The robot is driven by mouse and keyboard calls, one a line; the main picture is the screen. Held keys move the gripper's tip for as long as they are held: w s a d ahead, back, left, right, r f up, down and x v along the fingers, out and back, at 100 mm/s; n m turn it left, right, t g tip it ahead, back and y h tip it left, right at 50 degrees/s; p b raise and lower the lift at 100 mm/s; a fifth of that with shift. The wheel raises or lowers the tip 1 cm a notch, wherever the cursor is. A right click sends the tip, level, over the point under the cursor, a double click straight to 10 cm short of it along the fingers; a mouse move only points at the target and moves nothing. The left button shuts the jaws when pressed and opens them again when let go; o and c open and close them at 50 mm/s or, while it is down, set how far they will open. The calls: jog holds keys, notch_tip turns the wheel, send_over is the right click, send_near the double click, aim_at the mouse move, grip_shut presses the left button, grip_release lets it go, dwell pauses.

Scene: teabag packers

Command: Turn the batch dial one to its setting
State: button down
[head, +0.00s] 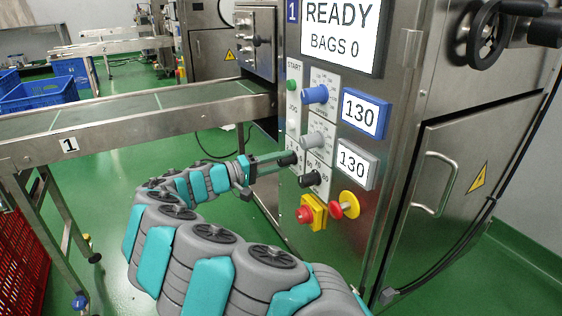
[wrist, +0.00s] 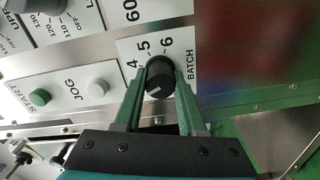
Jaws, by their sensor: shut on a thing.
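The batch dial (wrist: 160,72) is a black round knob on a white plate marked BATCH, with 4, 5 and 6 visible around it in the wrist view. A short pale line shows on the knob's face, towards its lower left in that picture. My gripper (wrist: 158,92) is shut on the knob, one green finger on each side. In the head view my gripper (head: 279,162) reaches the panel from the left, and the dark batch dial (head: 289,158) shows at its fingertips. The rest of the dial's scale is hidden behind the fingers.
A green START button (wrist: 40,97) and a pale JOG button (wrist: 97,88) are beside the dial. A blue knob (head: 315,94), a grey knob (head: 312,140) and another black knob (head: 308,179) are close by. A conveyor (head: 140,117) runs left.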

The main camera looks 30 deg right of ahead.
dwell(0.3)
jog(key=shift+c, duration=2.4)
grip_release()
jog(key=shift+a, duration=0.1)
jog(key=a, duration=0.7)
jog(key=shift+s+a+p, duration=0.15)
jog(key=shift+a+p, duration=0.15)
jog(key=shift+p, duration=0.15)
